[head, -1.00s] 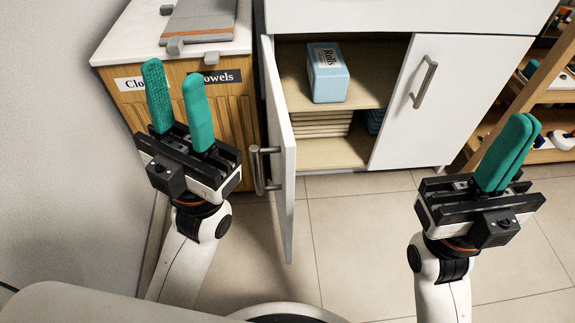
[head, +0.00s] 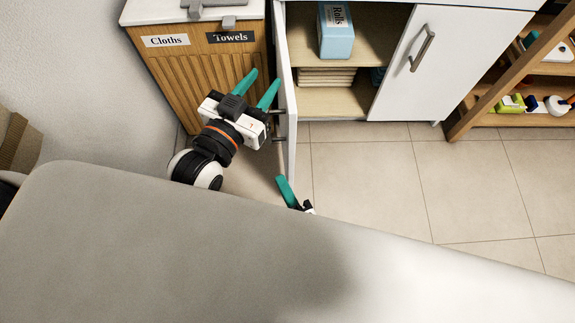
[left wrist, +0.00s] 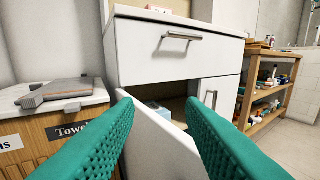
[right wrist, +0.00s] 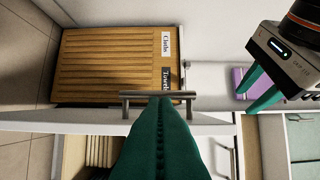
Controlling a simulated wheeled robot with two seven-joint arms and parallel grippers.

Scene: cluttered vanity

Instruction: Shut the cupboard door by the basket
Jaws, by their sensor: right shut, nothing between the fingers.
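The white cupboard door (head: 291,110) stands wide open, nearly edge-on in the head view, beside the wooden slatted basket (head: 205,75) labelled Cloths and Towels. Its bar handle (right wrist: 130,95) faces the basket in the right wrist view. My left gripper (head: 261,84) is open and empty, between basket and door; its fingers flank the door panel (left wrist: 155,145) in the left wrist view. My right gripper (head: 281,182) is shut and empty near the door's free edge, mostly hidden by my body. Its fingers overlap the handle in the right wrist view; contact is unclear.
The cupboard interior holds a blue Rolls pack (head: 336,35) and a stack of folded items (head: 326,77). The right cupboard door (head: 436,65) is closed. A wooden shelf rack (head: 500,85) stands at right. The tiled floor (head: 375,165) in front is clear.

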